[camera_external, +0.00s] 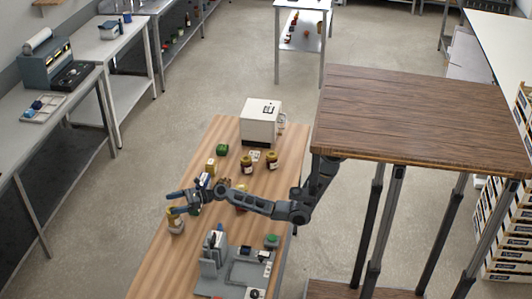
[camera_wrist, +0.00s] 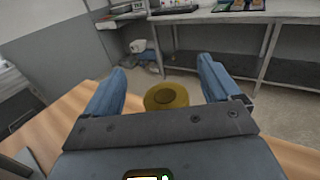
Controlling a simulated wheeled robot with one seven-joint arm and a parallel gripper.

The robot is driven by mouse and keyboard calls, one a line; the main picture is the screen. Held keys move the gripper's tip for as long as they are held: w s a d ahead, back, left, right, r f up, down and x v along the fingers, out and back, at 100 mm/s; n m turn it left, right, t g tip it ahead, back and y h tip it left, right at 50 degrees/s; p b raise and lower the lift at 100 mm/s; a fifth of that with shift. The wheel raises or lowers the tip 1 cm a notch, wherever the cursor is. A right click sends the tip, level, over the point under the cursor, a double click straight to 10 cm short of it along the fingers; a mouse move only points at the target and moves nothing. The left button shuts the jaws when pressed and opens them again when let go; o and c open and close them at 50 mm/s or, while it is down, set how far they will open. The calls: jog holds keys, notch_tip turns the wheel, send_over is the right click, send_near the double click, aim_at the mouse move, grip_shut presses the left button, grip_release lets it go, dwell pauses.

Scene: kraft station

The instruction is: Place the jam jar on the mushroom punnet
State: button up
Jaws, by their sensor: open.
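My gripper (camera_external: 172,203) is over the left edge of the wooden table, its blue fingers open. A jar with a yellow lid (camera_external: 176,222) stands at that edge, just below the fingers; its contents are too small to make out. In the wrist view a round yellow lid (camera_wrist: 166,97) shows between the open fingers (camera_wrist: 162,72), apart from both. Two dark jars, one (camera_external: 254,158) left of the other (camera_external: 272,162), stand farther back. I cannot tell which jar is jam.
A white box (camera_external: 261,124) stands at the table's far end. A small yellow item (camera_external: 211,167) and other small goods lie near my arm. A grey machine (camera_external: 214,254) and a grey tray (camera_external: 250,268) fill the near end. A raised brown tabletop (camera_external: 420,110) is at right.

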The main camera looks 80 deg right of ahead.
jog(key=shift+r, duration=1.9)
